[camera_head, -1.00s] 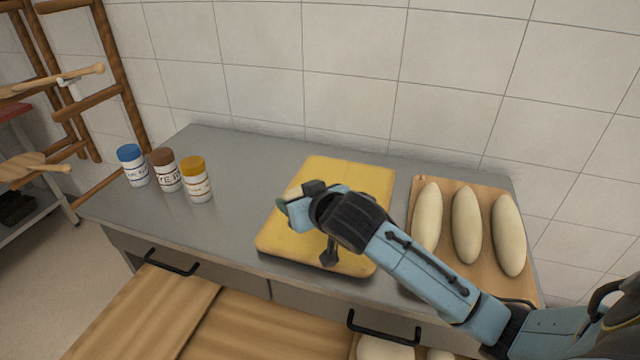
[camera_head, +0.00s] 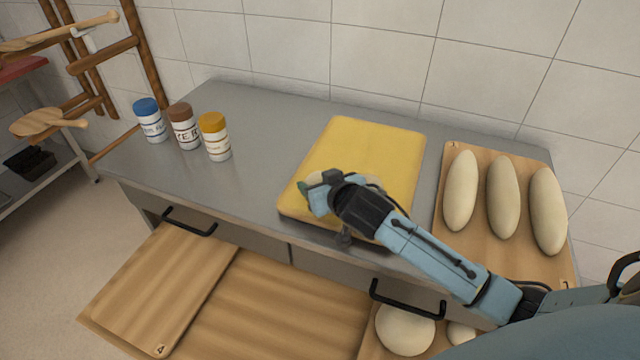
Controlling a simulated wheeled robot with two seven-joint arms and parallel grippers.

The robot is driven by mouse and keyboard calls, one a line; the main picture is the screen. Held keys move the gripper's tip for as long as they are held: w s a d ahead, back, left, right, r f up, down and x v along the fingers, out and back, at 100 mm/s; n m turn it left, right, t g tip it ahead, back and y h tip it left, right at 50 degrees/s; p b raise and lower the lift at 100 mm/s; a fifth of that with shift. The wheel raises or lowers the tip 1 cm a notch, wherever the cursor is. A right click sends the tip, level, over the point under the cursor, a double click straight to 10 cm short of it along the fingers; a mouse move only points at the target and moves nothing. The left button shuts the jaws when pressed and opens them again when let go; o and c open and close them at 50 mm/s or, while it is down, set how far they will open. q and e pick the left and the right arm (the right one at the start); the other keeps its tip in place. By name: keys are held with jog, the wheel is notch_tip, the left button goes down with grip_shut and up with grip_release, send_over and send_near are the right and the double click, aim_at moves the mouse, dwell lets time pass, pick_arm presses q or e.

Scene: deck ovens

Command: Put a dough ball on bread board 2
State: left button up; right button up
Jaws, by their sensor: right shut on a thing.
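My right gripper (camera_head: 318,192) is over the front left part of the yellow slab (camera_head: 375,150) on the grey counter. It is shut on a pale, rounded thing, apparently a dough ball, mostly hidden by the fingers. Round dough balls (camera_head: 404,328) lie on a wooden board at the bottom right, partly cut off. A bare board marked 4 (camera_head: 165,285) lies at the lower left. A wide bare wooden surface (camera_head: 285,305) is right of it, with no number showing. I cannot tell which board is number 2. My left gripper is out of view.
A board (camera_head: 480,250) with three long dough loaves (camera_head: 503,197) sits on the counter's right. Three jars (camera_head: 184,127) stand at the left. Drawer handles (camera_head: 189,222) stick out from the counter front. The counter between jars and slab is clear.

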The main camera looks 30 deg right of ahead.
jog(key=o, duration=1)
jog(key=shift+c, duration=0.2)
jog(key=shift+r, duration=0.15)
jog(key=p+v, duration=0.2)
jog(key=v, duration=0.9)
jog(key=shift+s, duration=0.15)
jog(key=shift+s+r, duration=0.15)
jog(key=shift+s, duration=0.15)
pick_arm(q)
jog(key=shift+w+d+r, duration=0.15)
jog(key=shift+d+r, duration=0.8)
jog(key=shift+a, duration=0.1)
